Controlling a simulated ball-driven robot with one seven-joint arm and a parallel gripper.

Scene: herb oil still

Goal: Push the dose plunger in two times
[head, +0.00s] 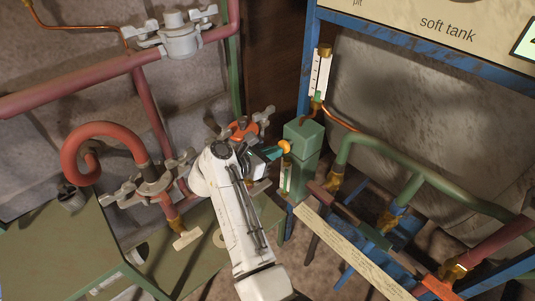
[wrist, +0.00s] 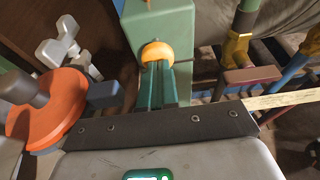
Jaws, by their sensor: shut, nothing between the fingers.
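The dose plunger shows as a round orange-yellow knob (head: 285,147) on the side of a green box (head: 304,134). In the wrist view the knob (wrist: 157,52) stands out from the green box (wrist: 172,22), straight ahead of my fingers. My gripper (head: 276,153) is at the left of the knob in the head view, with its teal fingers pointing at it. In the wrist view my gripper (wrist: 157,68) is shut and empty, its fingertips at the knob's lower edge. Whether they touch it I cannot tell. The plunger's stem is hidden behind the knob.
An orange handwheel (wrist: 48,110) is close to the left of my gripper; it also shows in the head view (head: 241,130). A white gauge (head: 320,74) stands above the box. Green pipes (head: 400,165) run to the right. Red pipes (head: 85,85) are at the left.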

